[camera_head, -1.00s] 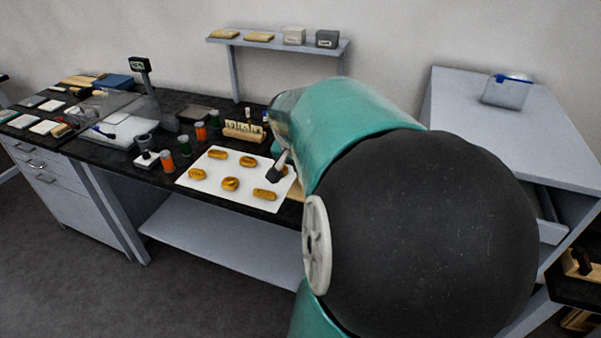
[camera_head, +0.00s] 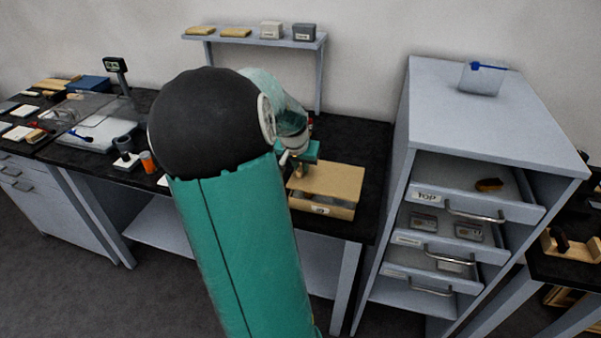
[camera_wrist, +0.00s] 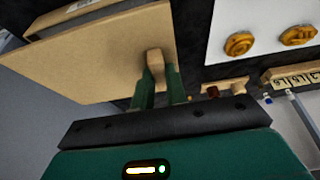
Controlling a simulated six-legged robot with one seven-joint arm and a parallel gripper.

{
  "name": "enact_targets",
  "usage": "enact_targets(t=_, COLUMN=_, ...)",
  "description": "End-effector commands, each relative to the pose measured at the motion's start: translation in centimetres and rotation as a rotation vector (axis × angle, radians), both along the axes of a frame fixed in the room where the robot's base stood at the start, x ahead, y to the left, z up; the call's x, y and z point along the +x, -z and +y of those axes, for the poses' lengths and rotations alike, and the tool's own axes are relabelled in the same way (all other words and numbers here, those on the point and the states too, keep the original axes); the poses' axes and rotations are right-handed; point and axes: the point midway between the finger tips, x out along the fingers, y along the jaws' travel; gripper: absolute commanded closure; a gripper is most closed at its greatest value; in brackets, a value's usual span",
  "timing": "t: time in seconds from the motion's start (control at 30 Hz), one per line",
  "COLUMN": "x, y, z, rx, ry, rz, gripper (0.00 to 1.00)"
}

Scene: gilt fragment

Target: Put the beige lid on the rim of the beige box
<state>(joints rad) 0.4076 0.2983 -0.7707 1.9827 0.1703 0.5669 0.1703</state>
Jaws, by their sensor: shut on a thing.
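The beige lid (camera_head: 334,181) is a flat panel lying level over the beige box (camera_head: 322,208), whose labelled front shows below it. In the wrist view the lid (camera_wrist: 95,58) is large and a strip of the box (camera_wrist: 75,13) shows beyond it. My gripper (camera_wrist: 161,78) is shut on the lid's small knob (camera_wrist: 155,57). In the head view my gripper (camera_head: 299,162) is at the lid's left part, partly hidden by my arm. I cannot tell whether the lid touches the box rim; most of the rim is hidden.
A wall shelf (camera_head: 255,39) is behind. A white board (camera_wrist: 250,20) holds golden pieces. Dark bench top is clear right of the box.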

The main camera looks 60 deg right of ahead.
Motion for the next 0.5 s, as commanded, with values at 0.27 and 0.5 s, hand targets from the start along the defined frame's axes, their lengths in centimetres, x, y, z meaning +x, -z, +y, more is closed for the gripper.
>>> enact_targets(t=0.27, x=0.0, y=3.0, z=0.0, rx=-0.001, ry=0.001, rz=0.0, gripper=1.0)
enact_targets(t=0.5, x=0.0, y=3.1, z=0.1, rx=0.0, ry=0.0, rz=0.001, gripper=1.0)
